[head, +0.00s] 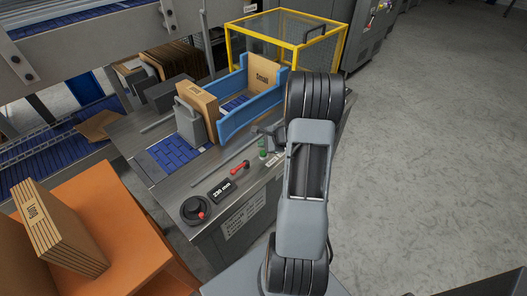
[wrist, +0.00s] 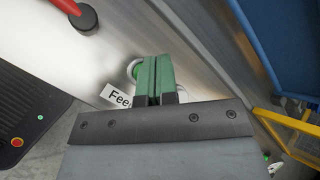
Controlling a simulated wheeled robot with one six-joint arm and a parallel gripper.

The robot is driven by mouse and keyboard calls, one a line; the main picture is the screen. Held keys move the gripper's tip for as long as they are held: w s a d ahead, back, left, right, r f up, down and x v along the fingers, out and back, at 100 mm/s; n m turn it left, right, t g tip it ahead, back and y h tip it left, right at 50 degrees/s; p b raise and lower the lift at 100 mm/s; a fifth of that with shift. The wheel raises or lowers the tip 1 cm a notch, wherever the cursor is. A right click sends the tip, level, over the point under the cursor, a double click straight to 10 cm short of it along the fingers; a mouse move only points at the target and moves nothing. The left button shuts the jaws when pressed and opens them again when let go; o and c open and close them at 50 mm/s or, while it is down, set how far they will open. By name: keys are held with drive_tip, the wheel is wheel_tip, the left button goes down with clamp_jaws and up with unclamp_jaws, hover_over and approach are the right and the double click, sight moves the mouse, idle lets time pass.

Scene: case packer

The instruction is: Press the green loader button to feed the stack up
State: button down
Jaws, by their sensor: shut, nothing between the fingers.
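My gripper (wrist: 158,62) is shut and empty; its two green fingers lie side by side in the wrist view. The fingertips are over the loader button (wrist: 132,68), of which only a green and pale rim shows at their left; the rest is hidden behind them. A white label (wrist: 116,96) beginning "Fee" lies beside it, partly covered by my gripper. In the head view the green button (head: 262,154) is on the bench's front strip, just below my gripper (head: 264,141). I cannot tell whether the fingers touch it.
A red-handled lever (head: 240,168), a "230 mm" display (head: 221,190) and a black dial (head: 196,210) lie left along the bench front. A blue-sided magazine (head: 232,120) holds cartons behind. A yellow-framed guard (head: 290,42) stands at the back. Open floor lies to the right.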

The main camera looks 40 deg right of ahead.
sight(263, 153)
drive_tip(key=shift+r+p, duration=1)
drive_tip(key=shift+r, duration=0.85)
drive_tip(key=s+a, duration=0.1)
drive_tip(key=s+f+n+g, duration=0.1)
drive_tip(key=s+a+n+y, duration=0.1)
drive_tip(key=shift+s+a+f+g, duration=0.1)
drive_tip(key=shift+a+f+g, duration=0.2)
drive_tip(key=shift+g, duration=0.1)
drive_tip(key=s+a+r+n+g+h, duration=0.1)
drive_tip(key=s+a+r+n+h, duration=0.1)
drive_tip(key=s+a+r+n, duration=0.5)
drive_tip(key=s+a+r+n+g+h, duration=0.2)
drive_tip(key=s+a+r+n, duration=0.5)
drive_tip(key=a+r+n, duration=0.4)
drive_tip(key=a+n, duration=0.2)
drive_tip(key=shift+s+a+r+n, duration=0.15)
drive_tip(key=shift+a+r+n, duration=0.15)
drive_tip(key=shift+n, duration=0.1)
idle(3.0)
